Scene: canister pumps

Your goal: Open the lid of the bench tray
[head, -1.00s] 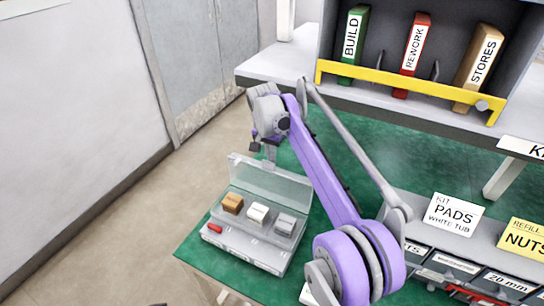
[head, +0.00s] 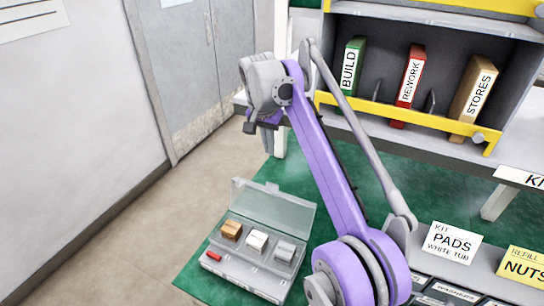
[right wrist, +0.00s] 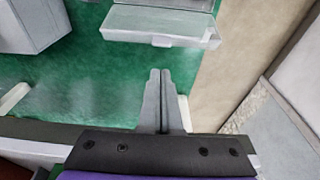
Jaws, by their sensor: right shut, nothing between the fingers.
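The bench tray (head: 243,279) sits on the green bench mat in the head view. Its clear lid (head: 272,206) stands up, tilted back from the rear edge of the tray. Brown, white and grey blocks and a small red piece show in the open tray. My right gripper (head: 268,142) is above and beyond the lid, apart from it. In the right wrist view my right gripper (right wrist: 158,73) is shut and empty, and part of the clear lid (right wrist: 160,41) shows past its fingertips. My left gripper is out of view.
A shelf with green, red and tan binders (head: 409,88) and a yellow rail (head: 400,121) stands at the back right. Labelled bins with a PADS card (head: 452,242) are at the lower right. Open floor lies left of the bench.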

